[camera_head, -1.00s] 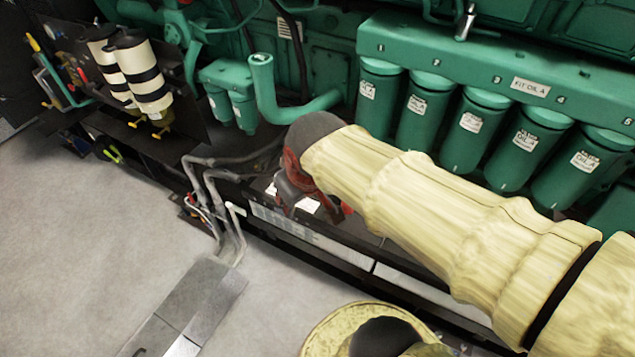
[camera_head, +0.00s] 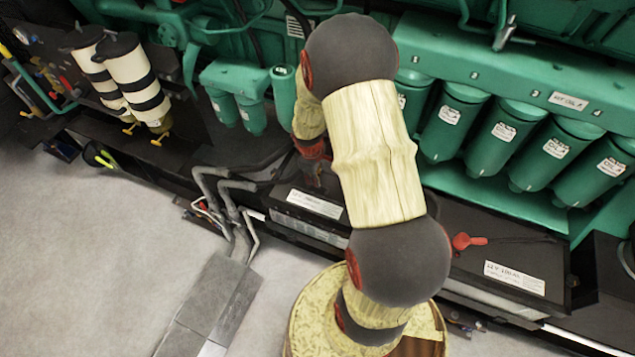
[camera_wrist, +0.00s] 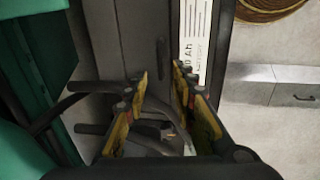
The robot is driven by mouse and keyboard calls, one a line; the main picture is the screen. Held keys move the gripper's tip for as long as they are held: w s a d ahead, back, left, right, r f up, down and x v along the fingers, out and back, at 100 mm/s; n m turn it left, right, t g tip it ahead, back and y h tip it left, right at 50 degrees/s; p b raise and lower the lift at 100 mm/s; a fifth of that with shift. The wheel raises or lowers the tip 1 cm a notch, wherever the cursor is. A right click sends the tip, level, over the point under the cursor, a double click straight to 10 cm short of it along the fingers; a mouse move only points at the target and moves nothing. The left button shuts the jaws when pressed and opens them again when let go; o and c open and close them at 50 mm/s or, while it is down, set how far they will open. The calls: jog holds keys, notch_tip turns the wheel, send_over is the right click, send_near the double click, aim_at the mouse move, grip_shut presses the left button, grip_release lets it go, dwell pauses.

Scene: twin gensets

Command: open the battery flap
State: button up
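Two dark batteries sit low in front of the green engine. In the head view, the left battery (camera_head: 292,193) has a white label and is partly hidden by my arm; the right battery (camera_head: 520,250) shows a dark top and a white label. I cannot tell for sure which surface is the flap. In the wrist view, a flat dark panel (camera_wrist: 142,28) with a small slot or catch (camera_wrist: 161,50) lies beyond the fingers, beside a white label. My gripper (camera_wrist: 160,75) is open with its fingers apart and nothing visibly held. In the head view it is mostly hidden behind my forearm.
Grey cables (camera_head: 225,190) run left of the left battery, and black cables (camera_wrist: 85,100) pass near the fingers. Green oil filters (camera_head: 500,135) hang behind the batteries. A red terminal cover (camera_head: 463,241) sits on the right battery. Open floor (camera_head: 100,260) lies at front left.

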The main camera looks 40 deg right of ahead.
jog(key=b, duration=0.2)
send_over(318, 192)
notch_tip(318, 192, down, 6)
jog(key=shift+w+f, duration=0.1)
jog(key=shift+f, duration=0.15)
jog(key=shift+c, duration=1.2)
jog(key=c, duration=0.4)
grip_shut()
